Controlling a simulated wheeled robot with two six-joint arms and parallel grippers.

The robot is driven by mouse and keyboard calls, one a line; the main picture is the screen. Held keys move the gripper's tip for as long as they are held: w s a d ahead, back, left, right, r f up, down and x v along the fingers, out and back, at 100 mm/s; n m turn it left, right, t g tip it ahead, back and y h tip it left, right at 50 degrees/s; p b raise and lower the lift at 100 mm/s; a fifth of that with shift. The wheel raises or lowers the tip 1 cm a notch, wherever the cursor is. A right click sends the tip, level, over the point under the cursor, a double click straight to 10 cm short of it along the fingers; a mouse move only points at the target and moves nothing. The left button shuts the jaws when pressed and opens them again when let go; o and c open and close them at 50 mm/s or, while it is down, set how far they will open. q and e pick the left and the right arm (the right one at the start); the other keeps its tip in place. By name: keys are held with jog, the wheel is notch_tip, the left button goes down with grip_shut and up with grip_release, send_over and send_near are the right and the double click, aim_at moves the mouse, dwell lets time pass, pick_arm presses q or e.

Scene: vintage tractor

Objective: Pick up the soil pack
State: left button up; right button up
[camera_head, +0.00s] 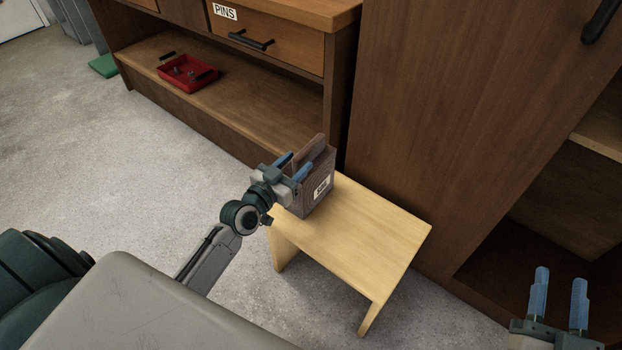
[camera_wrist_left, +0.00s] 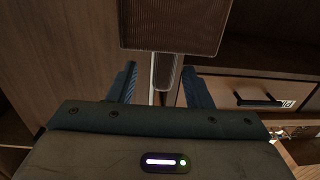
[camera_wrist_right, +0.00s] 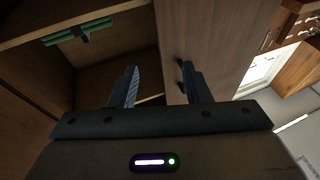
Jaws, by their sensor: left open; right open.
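The soil pack (camera_head: 322,182) is a brown box-like pack with a white label, upright on a small light wooden stool (camera_head: 385,232). A flat brown flap stands up from its top. My left gripper (camera_head: 293,167) is open at the pack's upper part, with a finger on either side of the flap. In the left wrist view the pack's brown textured body (camera_wrist_left: 172,25) fills the top, and the narrow flap (camera_wrist_left: 165,70) shows between the open fingers. I cannot tell whether they touch. My right gripper (camera_head: 559,290) is open and empty at the lower right, away from the pack.
A wooden cabinet with a drawer labelled PINS (camera_head: 265,38) stands behind, with a red tray (camera_head: 190,72) on its lower shelf. A tall brown cabinet (camera_head: 440,120) stands close behind the stool, its open compartment at the right. The stool's front right part is clear.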

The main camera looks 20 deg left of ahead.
aim_at(305, 152)
pick_arm(q)
jog(key=w, duration=0.5)
jog(key=shift+d, duration=0.3)
jog(key=shift+c, duration=0.4)
grip_shut()
dwell(0.6)
jog(key=shift+r, duration=0.15)
